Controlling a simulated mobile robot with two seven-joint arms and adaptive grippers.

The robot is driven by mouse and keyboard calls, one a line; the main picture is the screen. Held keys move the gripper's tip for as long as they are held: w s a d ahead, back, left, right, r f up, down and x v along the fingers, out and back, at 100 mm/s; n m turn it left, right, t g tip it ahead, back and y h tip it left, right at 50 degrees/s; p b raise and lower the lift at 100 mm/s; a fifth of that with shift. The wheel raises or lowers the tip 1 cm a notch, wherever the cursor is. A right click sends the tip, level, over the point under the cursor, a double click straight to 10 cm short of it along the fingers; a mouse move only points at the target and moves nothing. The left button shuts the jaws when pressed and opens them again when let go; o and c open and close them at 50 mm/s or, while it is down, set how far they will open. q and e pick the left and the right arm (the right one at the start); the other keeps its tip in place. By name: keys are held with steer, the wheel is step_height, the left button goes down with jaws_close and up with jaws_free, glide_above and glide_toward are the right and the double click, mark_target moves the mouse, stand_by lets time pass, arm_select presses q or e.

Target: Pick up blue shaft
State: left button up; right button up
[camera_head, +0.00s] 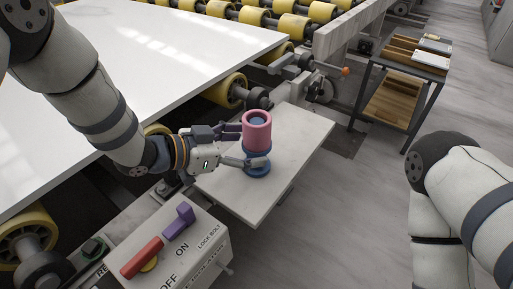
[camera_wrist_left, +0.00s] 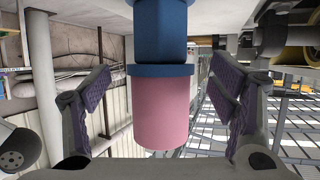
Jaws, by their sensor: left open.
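The blue shaft (camera_head: 257,169) stands upright on a small pale slab table, with a wider blue foot at its base. A pink sleeve (camera_head: 257,134) sits around its upper part, and a bit of blue shows inside the sleeve's open top. In the left wrist view, which looks upside down, the blue shaft (camera_wrist_left: 160,35) is above the pink sleeve (camera_wrist_left: 161,112). My left gripper (camera_head: 248,145) comes in from the left, open, with its purple-padded fingers on either side of the shaft and sleeve. In the left wrist view, gaps show on both sides. My right gripper is out of view.
The pale slab table (camera_head: 298,130) has free room to the right of the shaft. A control box (camera_head: 180,255) with red and purple levers stands in front. A large white slab (camera_head: 150,55) lies on rollers at the left. A wooden shelf cart (camera_head: 400,85) is at the back right.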

arm_select(q)
steer(key=x, duration=0.3)
steer(key=shift+w+d, duration=0.1)
steer(key=shift+d, duration=0.1)
steer(key=c, duration=1.7)
